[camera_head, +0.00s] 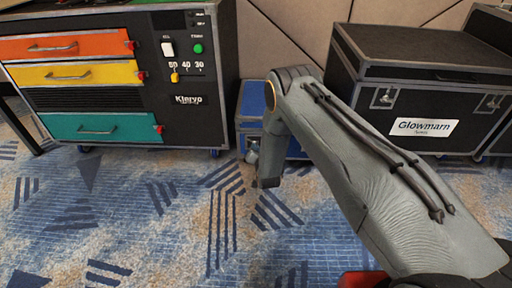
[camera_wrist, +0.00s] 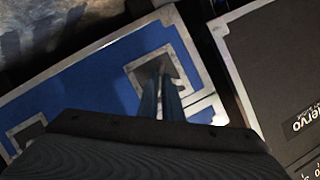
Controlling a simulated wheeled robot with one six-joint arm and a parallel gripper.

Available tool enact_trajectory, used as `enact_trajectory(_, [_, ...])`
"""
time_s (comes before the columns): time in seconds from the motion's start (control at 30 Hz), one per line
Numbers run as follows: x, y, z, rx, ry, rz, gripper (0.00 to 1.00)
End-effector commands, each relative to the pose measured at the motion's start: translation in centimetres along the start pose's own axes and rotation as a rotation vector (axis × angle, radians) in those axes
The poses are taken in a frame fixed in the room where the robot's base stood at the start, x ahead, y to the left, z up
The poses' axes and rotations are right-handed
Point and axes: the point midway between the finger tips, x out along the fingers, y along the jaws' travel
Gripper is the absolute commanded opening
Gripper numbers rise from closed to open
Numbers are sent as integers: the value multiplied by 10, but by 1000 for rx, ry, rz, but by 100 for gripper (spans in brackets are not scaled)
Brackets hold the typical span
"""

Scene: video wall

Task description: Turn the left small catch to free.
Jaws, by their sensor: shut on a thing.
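The small blue case (camera_head: 252,104) stands on the floor behind my arm, between the drawer unit and the large black case. In the wrist view, the blue case (camera_wrist: 85,85) fills the left and middle, with silver edging. The left small catch sits in a silver-framed recessed plate (camera_wrist: 140,70) near the case's end. My gripper (camera_wrist: 171,82) has its narrow fingers at this plate, shut on the catch. The fingers hide most of the catch, so I cannot tell its angle. Another silver-framed plate (camera_wrist: 27,130) shows at the lower left of the wrist view.
The black unit with orange, yellow and teal drawers (camera_head: 95,127) stands close at the left. The large black Glowmarn case (camera_head: 425,90) stands at the right. Both flank the blue case tightly. Patterned blue carpet (camera_head: 130,220) in front is clear.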

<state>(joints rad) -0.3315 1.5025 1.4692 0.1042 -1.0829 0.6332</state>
Motion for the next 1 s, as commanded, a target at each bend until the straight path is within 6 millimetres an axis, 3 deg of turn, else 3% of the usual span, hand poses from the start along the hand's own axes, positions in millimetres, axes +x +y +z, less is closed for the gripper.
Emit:
enact_trajectory(0.5, [0, -5, 1, -409, 0, 170, 0])
enact_trajectory(1.0, [0, -5, 2, -575, 0, 239, 0])
